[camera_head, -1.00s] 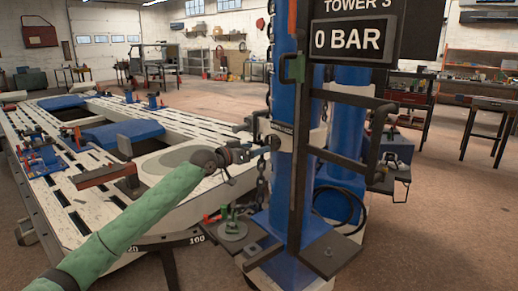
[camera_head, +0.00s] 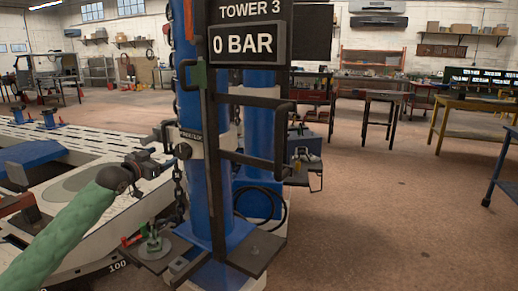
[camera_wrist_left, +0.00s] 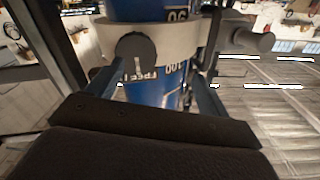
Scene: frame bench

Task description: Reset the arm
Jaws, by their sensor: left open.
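My left arm, in a green sleeve, reaches in from the left in the head view. Its gripper (camera_head: 152,162) is open, close beside the pale collar of the blue tower (camera_head: 208,190). In the left wrist view, the two fingers of the gripper (camera_wrist_left: 163,85) stand apart in front of the collar (camera_wrist_left: 190,38). A dark round knob (camera_wrist_left: 137,48) on the collar shows by the left finger. Nothing is clearly held, and I cannot tell whether a finger touches the knob or collar. My right gripper is not in view.
A "0 BAR" sign (camera_head: 247,44) and a black handle frame (camera_head: 285,140) are on the tower. A chain (camera_head: 178,190) hangs beside it. The slotted white frame bench (camera_head: 75,150) is at left. Open floor (camera_head: 400,220) lies to the right, with worktables (camera_head: 475,105) beyond.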

